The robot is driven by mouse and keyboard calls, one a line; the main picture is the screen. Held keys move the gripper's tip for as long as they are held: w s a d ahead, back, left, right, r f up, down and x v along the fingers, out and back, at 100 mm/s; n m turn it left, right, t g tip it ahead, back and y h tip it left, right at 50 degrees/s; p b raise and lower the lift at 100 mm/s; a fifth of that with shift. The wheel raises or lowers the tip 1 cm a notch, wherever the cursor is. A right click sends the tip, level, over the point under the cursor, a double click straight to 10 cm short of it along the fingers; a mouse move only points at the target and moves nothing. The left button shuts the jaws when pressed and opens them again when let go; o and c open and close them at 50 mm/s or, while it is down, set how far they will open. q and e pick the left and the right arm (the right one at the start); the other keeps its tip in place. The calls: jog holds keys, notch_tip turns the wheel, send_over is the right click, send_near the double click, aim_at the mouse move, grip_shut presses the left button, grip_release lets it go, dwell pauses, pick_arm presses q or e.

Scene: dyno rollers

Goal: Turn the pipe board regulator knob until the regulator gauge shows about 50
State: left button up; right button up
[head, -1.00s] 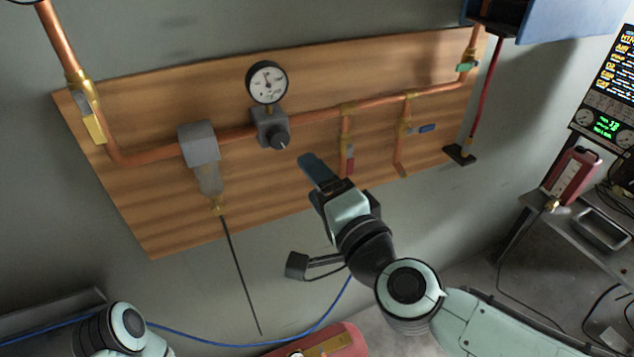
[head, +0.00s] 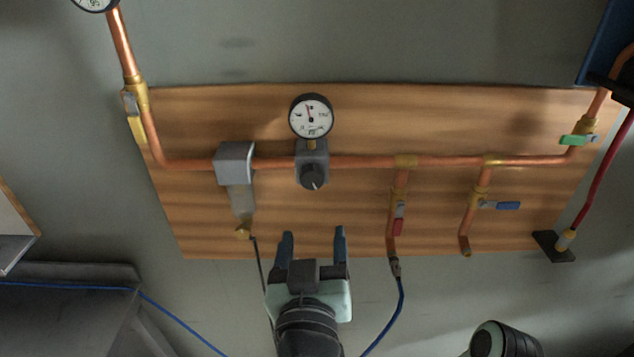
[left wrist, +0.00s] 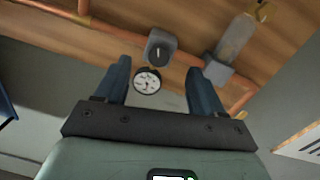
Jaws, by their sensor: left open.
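The wooden pipe board (head: 300,215) hangs on the wall. The grey regulator (head: 312,152) sits on its copper pipe, with a black knob (head: 313,177) on its front; the knob's pale mark points down. The round white regulator gauge (head: 311,116) stands above it, its needle close to upright; its figures are too small to read. My left gripper (head: 313,243) is open and empty, below the knob in the picture. In the left wrist view, the knob (left wrist: 160,53) and gauge (left wrist: 147,80) show upside down between the open fingers (left wrist: 155,65).
A grey filter unit (head: 236,163) is left of the regulator. A blue hose (head: 400,300) hangs from the red-handled branch. The board between regulator and red valve is bare.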

aim_at(311, 179)
pick_arm(q)
jog(key=shift+n+y, duration=0.3)
jog(key=w+r, duration=0.1)
jog(key=w, duration=0.2)
jog(key=w+r+p, duration=0.1)
jog(key=w, duration=0.3)
jog(key=w+r+p, duration=0.1)
jog(key=w, duration=0.3)
jog(key=shift+a, duration=0.25)
jog(key=shift+f, duration=0.1)
pick_arm(e)
jog(key=shift+s+a+r+g, duration=0.2)
jog(key=shift+s+r+g, duration=0.25)
jog(key=shift+r, duration=0.35)
pick_arm(q)
jog(key=shift+s, duration=0.1)
jog(key=c, duration=1.1)
